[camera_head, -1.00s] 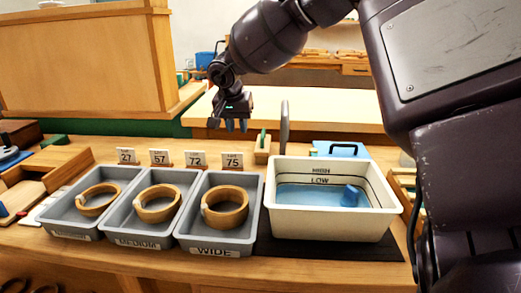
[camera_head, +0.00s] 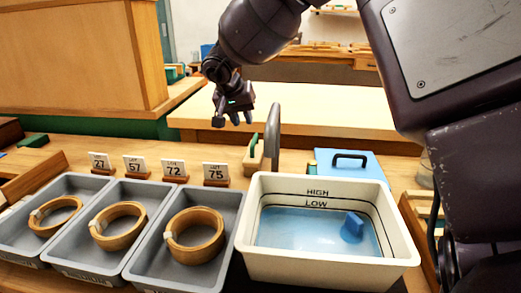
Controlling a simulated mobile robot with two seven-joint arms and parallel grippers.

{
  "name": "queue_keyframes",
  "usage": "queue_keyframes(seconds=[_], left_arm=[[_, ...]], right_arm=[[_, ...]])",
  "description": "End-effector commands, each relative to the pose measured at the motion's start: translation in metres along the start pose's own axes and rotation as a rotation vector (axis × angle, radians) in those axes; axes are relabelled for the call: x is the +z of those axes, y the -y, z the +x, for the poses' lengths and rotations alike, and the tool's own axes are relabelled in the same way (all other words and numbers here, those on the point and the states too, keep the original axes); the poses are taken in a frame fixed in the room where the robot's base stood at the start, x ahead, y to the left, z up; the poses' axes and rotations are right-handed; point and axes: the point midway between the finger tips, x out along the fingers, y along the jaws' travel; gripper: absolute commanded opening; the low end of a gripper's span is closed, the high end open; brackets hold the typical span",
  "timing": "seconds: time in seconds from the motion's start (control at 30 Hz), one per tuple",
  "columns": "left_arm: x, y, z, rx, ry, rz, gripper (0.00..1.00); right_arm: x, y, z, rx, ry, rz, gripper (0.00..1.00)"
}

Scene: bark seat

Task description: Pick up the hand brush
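My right gripper (camera_head: 233,118) hangs above the bench's far side, empty, with its fingertips apart. No hand brush shows clearly. A small wooden piece with a green strip (camera_head: 253,154) stands behind the white tub, below and right of the gripper, beside an upright grey rounded piece (camera_head: 273,135); I cannot tell whether either belongs to the brush. A small blue object (camera_head: 352,227) sits in the water of the white tub (camera_head: 256,197); its kind is unclear. My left gripper is not in view.
Grey trays (camera_head: 133,277) holding wooden rings (camera_head: 194,235) stand at the left, with number cards (camera_head: 172,169) behind. A blue case or lid with a black handle (camera_head: 371,169) lies behind the tub. A pale table (camera_head: 340,111) is beyond.

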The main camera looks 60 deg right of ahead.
Motion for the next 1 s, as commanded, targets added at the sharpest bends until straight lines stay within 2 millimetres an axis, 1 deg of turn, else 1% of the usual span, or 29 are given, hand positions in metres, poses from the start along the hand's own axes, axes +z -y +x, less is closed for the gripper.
queue_keyframes(seconds=[0.07,0.13,0.4,0.67,0.9,1.0], left_arm=[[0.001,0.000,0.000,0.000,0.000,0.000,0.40],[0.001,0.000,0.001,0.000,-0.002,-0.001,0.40],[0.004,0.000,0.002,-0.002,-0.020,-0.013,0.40],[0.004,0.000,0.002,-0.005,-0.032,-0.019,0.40],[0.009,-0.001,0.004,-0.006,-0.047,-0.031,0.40],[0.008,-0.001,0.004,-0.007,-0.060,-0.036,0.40]], right_arm=[[0.000,0.000,0.002,0.000,0.000,0.000,0.26],[0.001,0.001,0.009,0.002,0.001,-0.001,0.26],[0.001,0.001,0.048,0.004,0.002,-0.001,0.26],[0.000,-0.001,0.062,0.001,0.001,0.000,0.26],[0.000,-0.003,0.097,0.006,0.003,-0.001,0.26],[-0.001,-0.003,0.106,0.004,0.002,0.000,0.26]])
